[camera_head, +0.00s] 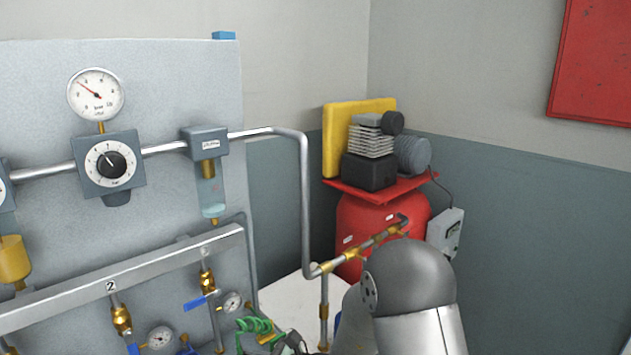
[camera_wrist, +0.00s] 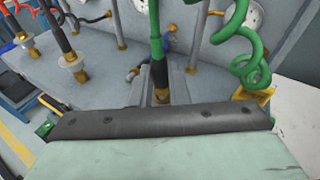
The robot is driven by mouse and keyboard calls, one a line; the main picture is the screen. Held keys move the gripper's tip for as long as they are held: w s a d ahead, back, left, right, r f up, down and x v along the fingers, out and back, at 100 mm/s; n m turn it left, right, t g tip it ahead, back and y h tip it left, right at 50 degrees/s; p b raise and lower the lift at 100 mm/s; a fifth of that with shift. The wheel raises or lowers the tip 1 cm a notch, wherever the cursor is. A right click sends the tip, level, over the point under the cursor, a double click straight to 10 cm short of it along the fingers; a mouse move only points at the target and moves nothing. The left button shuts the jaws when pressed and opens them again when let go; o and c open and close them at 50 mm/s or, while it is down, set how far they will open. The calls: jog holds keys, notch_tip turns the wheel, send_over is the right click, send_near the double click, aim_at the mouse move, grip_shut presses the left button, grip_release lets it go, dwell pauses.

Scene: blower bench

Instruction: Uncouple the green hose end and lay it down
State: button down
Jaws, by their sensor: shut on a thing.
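The green hose end (camera_wrist: 157,45) hangs down the middle of the wrist view, with a dark sleeve and brass at its lower end. My gripper (camera_wrist: 163,84) is shut on it, one grey finger on each side. The finger bases and the lower part of the fitting are partly hidden by my gripper's dark front edge. I cannot tell whether the brass end is still joined to a fitting. Green hose coils (camera_wrist: 243,55) hang to the right, and they also show at the bottom of the head view (camera_head: 256,326).
Other hoses with brass fittings, one black (camera_wrist: 66,40), stand at left in the wrist view. A blue valve lever (camera_head: 194,304), small gauges and pipes crowd the panel (camera_head: 40,110). A red compressor tank (camera_head: 365,225) stands behind my arm. A pale surface (camera_head: 290,300) lies right of the panel.

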jog(key=shift+r, duration=0.5)
jog(key=shift+r+p, duration=1)
jog(key=shift+r, duration=0.7)
